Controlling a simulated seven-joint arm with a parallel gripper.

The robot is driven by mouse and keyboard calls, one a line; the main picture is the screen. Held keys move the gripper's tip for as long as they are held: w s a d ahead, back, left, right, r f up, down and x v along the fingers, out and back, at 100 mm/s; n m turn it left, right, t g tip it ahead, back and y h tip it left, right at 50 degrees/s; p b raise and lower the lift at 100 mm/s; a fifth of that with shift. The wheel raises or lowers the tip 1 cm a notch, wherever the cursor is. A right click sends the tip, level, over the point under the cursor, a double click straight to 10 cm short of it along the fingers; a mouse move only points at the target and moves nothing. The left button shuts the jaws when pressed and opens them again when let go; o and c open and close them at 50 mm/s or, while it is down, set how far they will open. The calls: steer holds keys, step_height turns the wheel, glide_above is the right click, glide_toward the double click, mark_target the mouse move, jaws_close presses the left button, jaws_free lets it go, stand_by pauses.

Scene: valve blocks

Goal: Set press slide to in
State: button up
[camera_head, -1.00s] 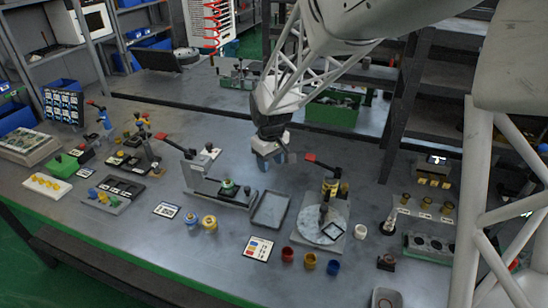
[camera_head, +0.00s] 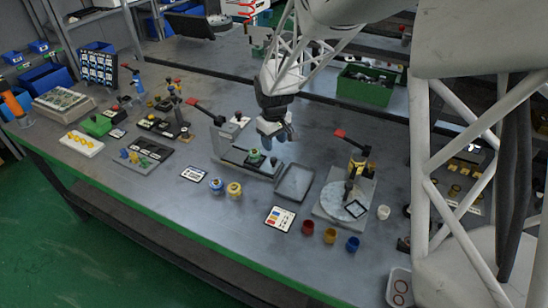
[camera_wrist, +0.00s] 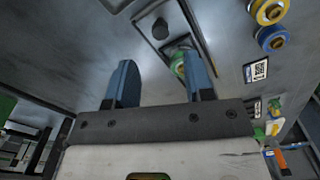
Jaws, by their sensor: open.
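The press (camera_head: 230,158) is a grey base with an upright and a red-handled lever (camera_head: 207,110), left of the picture's middle. A green-topped round part (camera_head: 255,155) sits on it, with a dark knob (camera_head: 273,161) to its right, probably the slide's. In the wrist view the green part (camera_wrist: 178,65) is partly hidden by my right finger, and the dark knob (camera_wrist: 160,28) lies ahead of the fingers. My gripper (camera_head: 276,134) is open and empty, above the press's right end; its two blue fingers (camera_wrist: 160,82) point down. I cannot tell the slide's position.
An empty grey tray (camera_head: 294,182) lies right of the press. Right of it stands a second fixture with a round plate (camera_head: 343,201) and red-handled lever. Blue (camera_head: 216,186) and yellow (camera_head: 234,190) round parts stand in front, near a card (camera_head: 281,219).

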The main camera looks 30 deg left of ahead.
mark_target(274, 160)
steer(key=shift+f, duration=3.75)
jaws_close()
